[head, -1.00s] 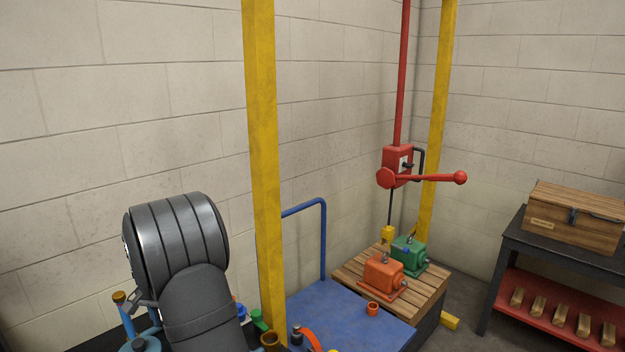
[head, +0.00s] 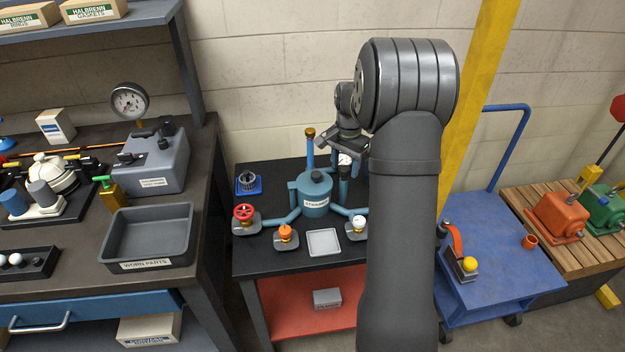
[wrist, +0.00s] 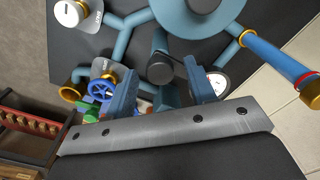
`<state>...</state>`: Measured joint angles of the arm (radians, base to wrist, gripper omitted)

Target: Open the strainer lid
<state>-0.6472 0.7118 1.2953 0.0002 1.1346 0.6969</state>
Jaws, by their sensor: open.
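The teal strainer (head: 316,207) stands on the black bench, with a white label on its front and pipes joined to its sides. Its round lid (head: 316,178) has a dark knob on top and appears shut. In the wrist view part of the round lid (wrist: 225,18) shows at the top edge. My gripper (head: 345,146) is above and behind the strainer to the right, apart from it. In the wrist view its two fingers (wrist: 160,92) are spread and hold nothing. A dark cylinder (wrist: 160,62) shows beyond the gap between them. My arm hides the bench's right part.
A red handwheel (head: 244,212), an orange-capped valve (head: 286,233) and a white-knobbed valve (head: 356,227) stand around the strainer. A pipe with a brass top (head: 310,145) rises behind it. A square light tray (head: 323,242) lies in front. A blue cart (head: 505,255) stands right.

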